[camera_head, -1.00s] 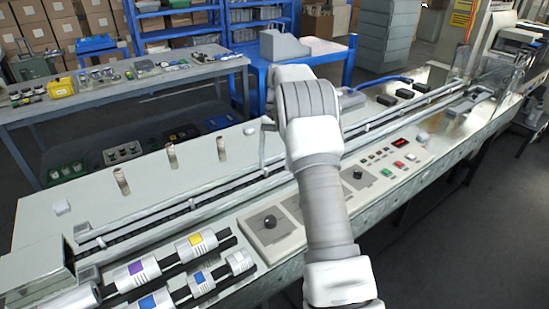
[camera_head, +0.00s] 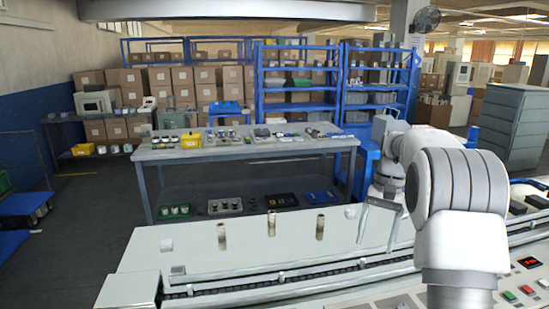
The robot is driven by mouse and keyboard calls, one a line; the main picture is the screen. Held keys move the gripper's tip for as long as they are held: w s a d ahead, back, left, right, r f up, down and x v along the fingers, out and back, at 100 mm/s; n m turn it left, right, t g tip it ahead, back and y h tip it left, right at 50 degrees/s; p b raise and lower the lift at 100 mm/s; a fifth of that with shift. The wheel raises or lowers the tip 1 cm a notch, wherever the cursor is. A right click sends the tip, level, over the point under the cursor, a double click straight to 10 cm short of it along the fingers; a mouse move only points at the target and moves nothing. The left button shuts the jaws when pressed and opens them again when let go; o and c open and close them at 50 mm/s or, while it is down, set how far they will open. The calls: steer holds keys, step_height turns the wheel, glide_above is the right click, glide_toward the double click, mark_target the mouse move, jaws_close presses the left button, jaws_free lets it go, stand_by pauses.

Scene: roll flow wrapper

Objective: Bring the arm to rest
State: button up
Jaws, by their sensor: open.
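My gripper (camera_head: 376,246) hangs at the right of centre in the head view, its two thin grey fingers pointing down and spread apart with nothing between them. It is over or in front of the pale machine top (camera_head: 270,248); the exact height above it cannot be told. My white and grey arm rises at the right and bends back towards the gripper, hiding part of the machine behind it.
Several small brown cylinders (camera_head: 271,224) stand on the machine top left of the gripper. A guide rail with a dark chain (camera_head: 250,286) runs along the front. A control panel (camera_head: 520,287) lies at right. Behind are a grey workbench (camera_head: 250,152) and blue shelves (camera_head: 297,95).

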steer(key=s+a+r+n+t+h, duration=0.1)
steer(key=s+a+r+t, duration=0.1)
steer(key=s+a+r, duration=0.4)
steer(key=s+a+r+n+t, duration=0.1)
steer(key=s+r+n+t, duration=0.1)
steer(key=s+r, duration=0.35)
steer(key=s+a+f+n+t, duration=0.1)
steer(key=s+a+f+t, duration=0.1)
steer(key=s, duration=0.6)
steer(key=s+a+f+n+t, duration=0.1)
steer(key=s+a+f, duration=0.1)
steer(key=s, duration=0.7)
steer(key=shift+s+f+n+t+h, duration=0.15)
steer(key=shift+f+n+t+h, duration=0.15)
steer(key=shift+f+t, duration=0.1)
